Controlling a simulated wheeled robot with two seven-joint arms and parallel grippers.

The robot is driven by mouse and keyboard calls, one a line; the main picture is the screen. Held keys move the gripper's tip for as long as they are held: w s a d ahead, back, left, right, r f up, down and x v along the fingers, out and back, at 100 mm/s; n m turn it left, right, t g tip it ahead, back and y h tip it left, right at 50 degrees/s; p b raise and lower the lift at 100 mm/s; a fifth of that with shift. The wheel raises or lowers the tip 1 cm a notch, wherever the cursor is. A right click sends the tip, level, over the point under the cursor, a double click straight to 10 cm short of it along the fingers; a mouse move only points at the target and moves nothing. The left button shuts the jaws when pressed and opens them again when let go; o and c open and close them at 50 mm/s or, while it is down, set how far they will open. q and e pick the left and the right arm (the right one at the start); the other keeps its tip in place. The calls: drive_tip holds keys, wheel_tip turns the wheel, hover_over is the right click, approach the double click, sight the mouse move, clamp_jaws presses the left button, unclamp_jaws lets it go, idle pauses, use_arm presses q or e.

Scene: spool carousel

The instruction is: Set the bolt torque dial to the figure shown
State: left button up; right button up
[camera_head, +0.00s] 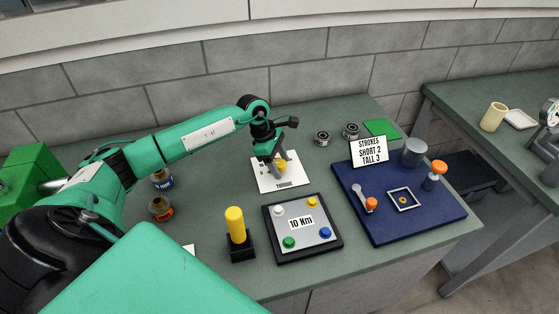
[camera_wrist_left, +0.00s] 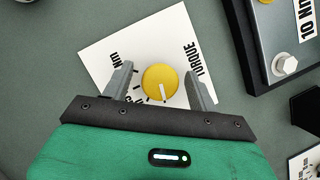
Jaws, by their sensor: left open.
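The torque dial is a yellow knob (camera_wrist_left: 160,80) with a white pointer mark, on a white card (camera_wrist_left: 108,48) lettered TORQUE. The pointer aims toward the bottom of the left wrist view, slightly right. In the head view the knob (camera_head: 281,164) is partly hidden by my left gripper (camera_head: 274,166). That gripper is open, with one finger on each side of the knob; whether they touch it I cannot tell. My fingers hide part of the card's scale. A plate (camera_head: 325,232) with coloured bolts carries a label (camera_head: 301,223) reading 10 Nm. My right gripper is not in view.
A yellow-handled tool in a black stand (camera_head: 240,247) is left of the bolt plate. A blue board (camera_head: 388,228) with a strokes sign (camera_head: 368,151) is right. Jars (camera_head: 161,208) stand left of the card. Metal rings (camera_head: 322,138) and a green pad (camera_head: 382,128) lie behind.

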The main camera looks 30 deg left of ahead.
use_arm(q)
drive_tip(key=shift+f, duration=0.1)
drive_tip(key=c, duration=1)
drive_tip(key=shift+f+m+b, duration=0.1)
drive_tip(key=shift+m+b, duration=0.2)
drive_tip(key=shift+b, duration=0.3)
drive_tip(key=m+g+b, duration=0.1)
drive_tip(key=m+b, duration=0.2)
drive_tip(key=b, duration=0.2)
drive_tip(key=shift+f, duration=0.15)
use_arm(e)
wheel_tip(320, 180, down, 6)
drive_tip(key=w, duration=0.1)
use_arm(q)
drive_tip(key=m+g+b, duration=0.1)
drive_tip(key=m+b, duration=0.2)
drive_tip(key=shift+b, duration=0.35)
drive_tip(key=shift+r+m+g+b, duration=0.3)
drive_tip(key=shift+m+g+b, duration=0.2)
drive_tip(key=shift+m+b, duration=0.2)
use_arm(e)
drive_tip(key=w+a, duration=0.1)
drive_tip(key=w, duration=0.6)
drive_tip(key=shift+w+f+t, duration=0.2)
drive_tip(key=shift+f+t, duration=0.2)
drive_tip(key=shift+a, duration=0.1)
use_arm(q)
drive_tip(key=o, duration=1)
